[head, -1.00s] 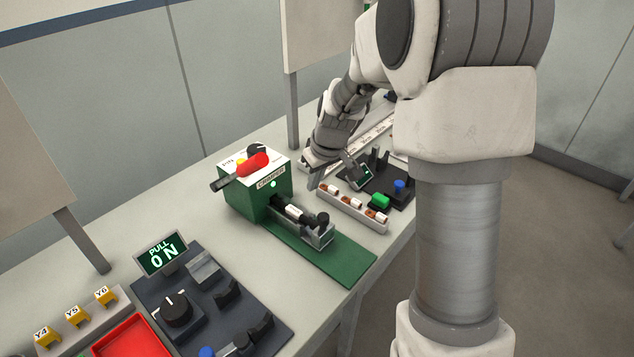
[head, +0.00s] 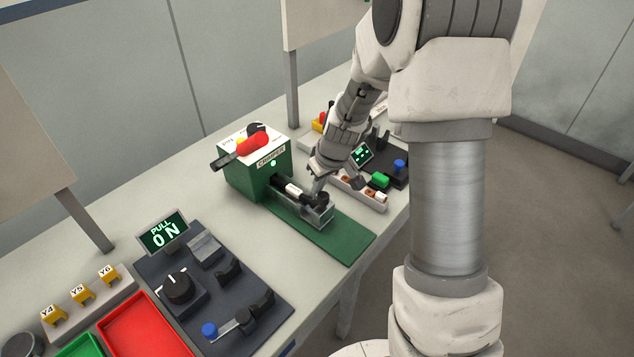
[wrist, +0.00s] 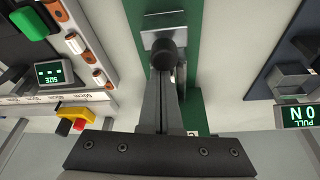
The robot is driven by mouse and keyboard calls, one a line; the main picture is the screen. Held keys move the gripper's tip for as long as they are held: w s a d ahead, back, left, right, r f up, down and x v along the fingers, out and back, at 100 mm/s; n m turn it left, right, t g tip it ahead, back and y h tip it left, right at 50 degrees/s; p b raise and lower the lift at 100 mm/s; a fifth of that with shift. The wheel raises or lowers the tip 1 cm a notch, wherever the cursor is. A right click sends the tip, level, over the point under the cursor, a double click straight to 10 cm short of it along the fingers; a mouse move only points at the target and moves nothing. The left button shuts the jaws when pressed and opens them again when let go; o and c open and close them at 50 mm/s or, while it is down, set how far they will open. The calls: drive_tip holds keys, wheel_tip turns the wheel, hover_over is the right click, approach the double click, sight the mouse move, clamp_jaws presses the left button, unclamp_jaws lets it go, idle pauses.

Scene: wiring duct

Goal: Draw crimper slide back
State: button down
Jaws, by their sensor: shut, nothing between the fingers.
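The green crimper (head: 250,180) stands on the bench, with a red lever on top and a lit green lamp on its front. Its slide (head: 305,212) extends from the front over a green base plate (head: 335,243) and carries a black knob (head: 322,198). The knob also shows in the wrist view (wrist: 165,53), in front of a metal end plate (wrist: 162,22). My gripper (head: 317,190) is shut and empty, pointing down beside the knob on its crimper side. I cannot tell whether the fingers touch the knob.
A white rack of small copper-and-white parts (head: 366,193) and a dark panel with green and blue buttons stand right of the crimper. The bench's front edge is close.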

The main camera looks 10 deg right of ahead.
drive_tip(key=s+d+b, duration=0.7)
drive_tip(key=s, duration=0.2)
drive_tip(key=shift+s+b, duration=0.4)
drive_tip(key=p+v, duration=1)
drive_tip(key=v, duration=0.7)
drive_tip(key=shift+r, duration=0.2)
